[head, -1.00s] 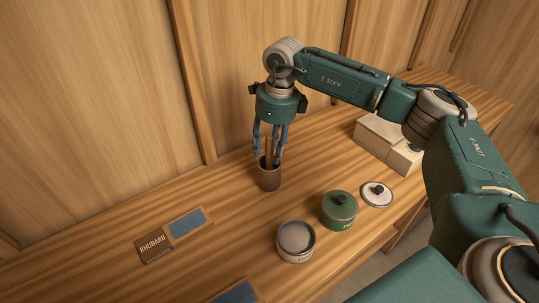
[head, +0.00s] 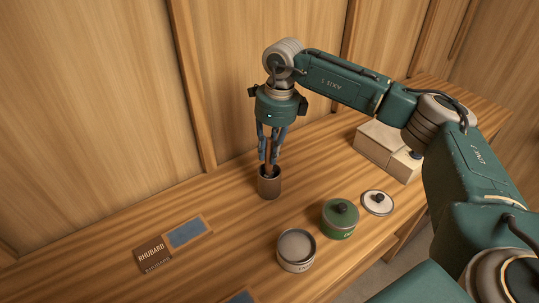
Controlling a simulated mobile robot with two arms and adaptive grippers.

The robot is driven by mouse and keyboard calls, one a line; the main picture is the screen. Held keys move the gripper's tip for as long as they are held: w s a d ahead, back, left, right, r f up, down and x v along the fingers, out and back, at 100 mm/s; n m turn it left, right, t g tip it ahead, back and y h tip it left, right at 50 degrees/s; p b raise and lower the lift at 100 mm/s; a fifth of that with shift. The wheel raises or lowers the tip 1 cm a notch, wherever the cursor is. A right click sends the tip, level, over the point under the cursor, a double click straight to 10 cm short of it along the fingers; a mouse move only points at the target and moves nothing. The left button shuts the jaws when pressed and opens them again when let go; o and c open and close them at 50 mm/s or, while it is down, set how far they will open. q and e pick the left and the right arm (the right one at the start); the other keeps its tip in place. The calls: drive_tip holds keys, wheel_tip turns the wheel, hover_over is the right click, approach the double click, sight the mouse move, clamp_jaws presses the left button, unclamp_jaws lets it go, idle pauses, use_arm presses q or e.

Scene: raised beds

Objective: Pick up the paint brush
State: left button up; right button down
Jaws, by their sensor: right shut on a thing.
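The paint brush (head: 268,155) stands upright, its brown handle showing between the fingers of my right gripper (head: 270,158). Its lower end is hidden inside a dark brown cup (head: 269,187) on the wooden bench. My right gripper points straight down above the cup and is shut on the handle, with its fingertips just above the cup's rim. My left gripper is not in view.
On the wooden bench (head: 215,268), an open tin (head: 296,250), a green lidded tin (head: 340,220) and a loose white lid (head: 377,202) stand right of the cup. A RHUBARB sign (head: 153,253) lies at left. Pale boxes (head: 386,148) stand at the back right. A wooden wall rises behind.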

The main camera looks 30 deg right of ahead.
wheel_tip(320, 180, up, 18)
drive_tip(key=b, duration=0.2)
drive_tip(key=shift+r, duration=0.2)
idle(0.7)
